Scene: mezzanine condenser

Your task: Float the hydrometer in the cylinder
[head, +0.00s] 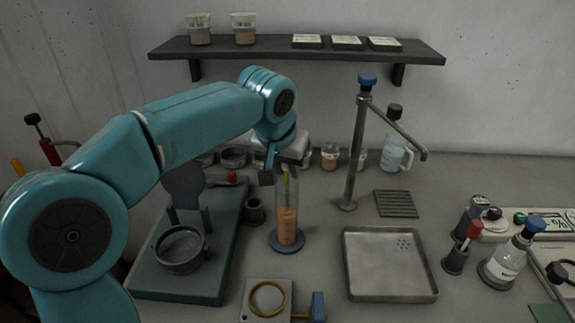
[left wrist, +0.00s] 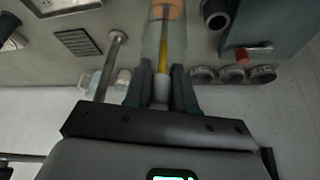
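The glass cylinder (head: 287,228) stands upright on its round blue-grey base at the middle of the bench, with orange liquid in its lower part. The hydrometer (head: 286,184) shows as a thin yellow stem upright inside the upper part of the cylinder; its lower end is hidden in the liquid. My left gripper (head: 281,168) is just above the cylinder's mouth. In the left wrist view, its two fingers (left wrist: 161,82) close on the pale top of the hydrometer, and the yellow stem runs into the cylinder (left wrist: 166,12). My right gripper is not in view.
A metal tray (head: 390,292) lies right of the cylinder, with a tall metal post (head: 355,150) behind it. A dark stand with a round pan (head: 181,250) is on the left. A ring plate (head: 267,300) is in front. Bottles (head: 507,262) stand at the right.

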